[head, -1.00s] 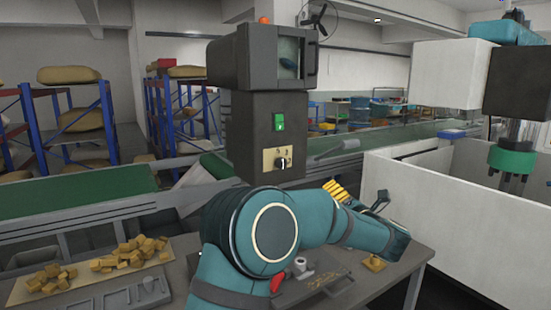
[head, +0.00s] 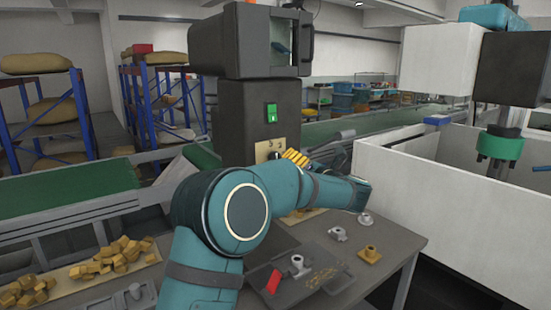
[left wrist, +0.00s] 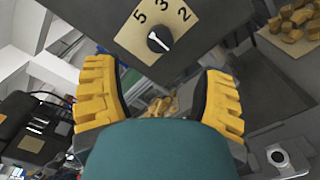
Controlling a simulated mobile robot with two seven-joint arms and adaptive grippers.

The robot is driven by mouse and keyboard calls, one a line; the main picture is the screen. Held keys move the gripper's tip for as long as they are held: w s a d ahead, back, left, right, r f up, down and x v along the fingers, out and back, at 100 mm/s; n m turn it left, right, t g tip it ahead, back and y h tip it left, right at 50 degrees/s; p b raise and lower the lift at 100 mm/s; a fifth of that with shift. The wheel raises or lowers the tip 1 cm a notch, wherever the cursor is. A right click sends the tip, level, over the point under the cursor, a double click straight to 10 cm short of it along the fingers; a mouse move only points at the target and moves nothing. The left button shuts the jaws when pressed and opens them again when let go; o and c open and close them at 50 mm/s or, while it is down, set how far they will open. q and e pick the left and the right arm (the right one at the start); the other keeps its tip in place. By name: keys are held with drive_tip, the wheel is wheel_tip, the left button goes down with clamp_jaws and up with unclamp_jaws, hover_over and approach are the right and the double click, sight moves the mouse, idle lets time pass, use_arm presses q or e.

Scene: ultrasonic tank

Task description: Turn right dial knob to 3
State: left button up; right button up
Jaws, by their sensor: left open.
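The dial knob (left wrist: 158,40) is a small round dark knob with a white pointer mark, on a tan plate (left wrist: 133,38) marked 5, 3 and 2. I cannot tell clearly which number the mark points to. In the head view the tan plate (head: 262,150) is on the front of a dark control box (head: 238,120), and my gripper's fingers partly cover it. My left gripper (left wrist: 158,70) is open, with its yellow fingers spread and nothing between them. In the wrist view the knob lies ahead, between and beyond the fingertips. The fingers look apart from the knob.
A green switch (head: 271,112) sits above the plate. Below is a grey table (head: 375,278) with a dark tray (head: 258,295), small metal fittings (head: 338,233) and tan blocks (head: 118,252). A white-walled tank (head: 440,190) stands right. A green conveyor (head: 75,190) runs behind.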

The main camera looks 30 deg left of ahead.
sight(274, 157)
use_arm(q)
drive_tip(key=x, duration=0.9)
drive_tip(key=shift+p, duration=0.3)
drive_tip(key=shift+o, duration=0.2)
clamp_jaws()
